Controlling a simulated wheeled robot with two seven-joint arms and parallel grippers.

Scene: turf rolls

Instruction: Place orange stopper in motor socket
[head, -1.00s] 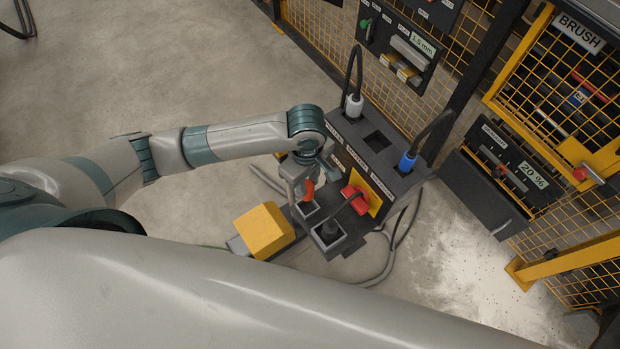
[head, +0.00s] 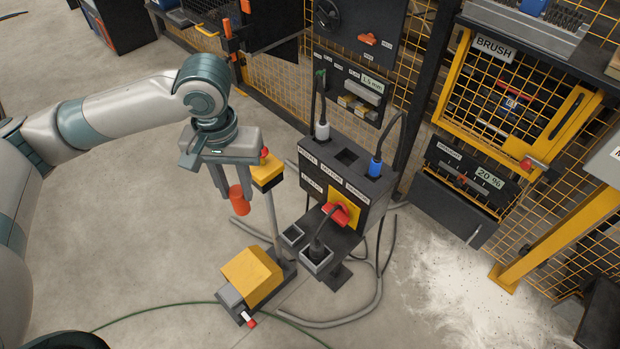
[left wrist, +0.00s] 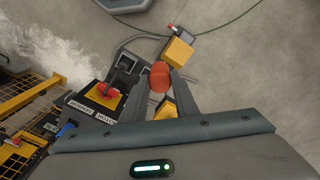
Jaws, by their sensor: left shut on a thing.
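My left gripper (head: 228,196) is shut on the orange stopper (head: 239,201) and holds it in the air, left of the dark socket box (head: 375,192). In the left wrist view the stopper (left wrist: 160,77) sits between the fingertips. The box top has an empty middle socket (head: 347,156) between a white plug (head: 322,130) and a blue plug (head: 375,166). Its front labels are small; one in the left wrist view seems to read MOTOR (left wrist: 106,117). My right gripper is not in view.
Below the box front are an empty square holder (head: 292,234) and one with a black plug (head: 317,254). A red knob (head: 337,214) is on a yellow plate. A yellow pedal unit (head: 252,276) and cables lie on the floor. A yellow-topped post (head: 266,174) stands behind the gripper.

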